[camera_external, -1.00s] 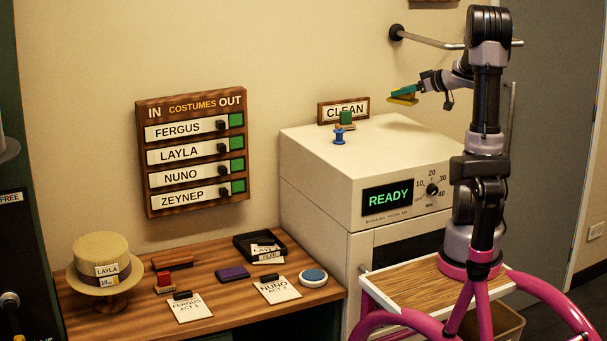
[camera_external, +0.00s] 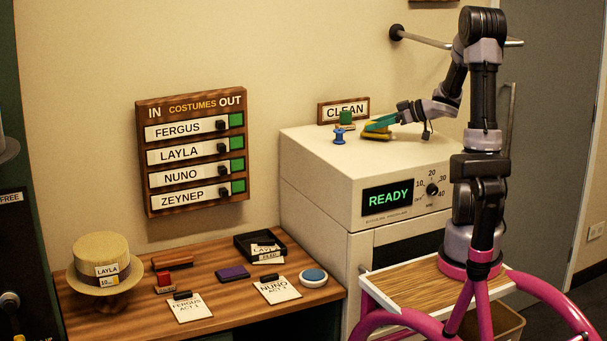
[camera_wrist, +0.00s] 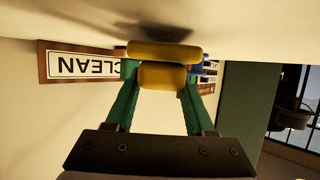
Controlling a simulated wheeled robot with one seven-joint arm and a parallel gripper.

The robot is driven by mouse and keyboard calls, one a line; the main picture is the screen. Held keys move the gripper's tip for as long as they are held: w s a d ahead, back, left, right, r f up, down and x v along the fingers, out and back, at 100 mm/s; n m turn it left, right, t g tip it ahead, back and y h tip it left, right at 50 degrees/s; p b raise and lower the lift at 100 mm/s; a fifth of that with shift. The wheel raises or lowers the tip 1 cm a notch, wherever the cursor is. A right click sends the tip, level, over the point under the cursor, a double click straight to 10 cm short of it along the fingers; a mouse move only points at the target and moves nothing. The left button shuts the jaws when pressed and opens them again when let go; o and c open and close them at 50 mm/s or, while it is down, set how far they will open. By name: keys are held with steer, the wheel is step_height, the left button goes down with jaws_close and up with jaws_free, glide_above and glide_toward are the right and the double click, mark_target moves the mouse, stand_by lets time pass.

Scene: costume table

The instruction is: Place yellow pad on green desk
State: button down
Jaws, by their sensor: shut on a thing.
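The yellow pad (camera_external: 377,137) is in my gripper (camera_external: 372,127), low over the top of the white machine (camera_external: 420,148). In the wrist view the yellow pad (camera_wrist: 163,76) shows as two rounded yellow parts, one between the green fingers and one beyond their tips. A shadow lies close to it; I cannot tell whether it touches the machine top. The desk (camera_external: 232,303) at lower left has a brown wood top, with dark green just showing beneath its right front. A small green block (camera_external: 346,118) stands on the machine, behind a blue spool-shaped thing (camera_external: 339,136).
The desk holds a straw hat (camera_external: 100,260), a black tray (camera_external: 260,246), a purple pad (camera_external: 232,273), a round blue-topped thing (camera_external: 313,278), cards and small blocks. Bare wood shows along its front. A CLEAN sign (camera_external: 343,109) is behind the machine top.

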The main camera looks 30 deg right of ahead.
steer(key=shift+f, duration=0.45)
steer(key=shift+f, duration=0.1)
steer(key=shift+c, duration=1.3)
jaws_free()
steer(key=shift+f, duration=0.1)
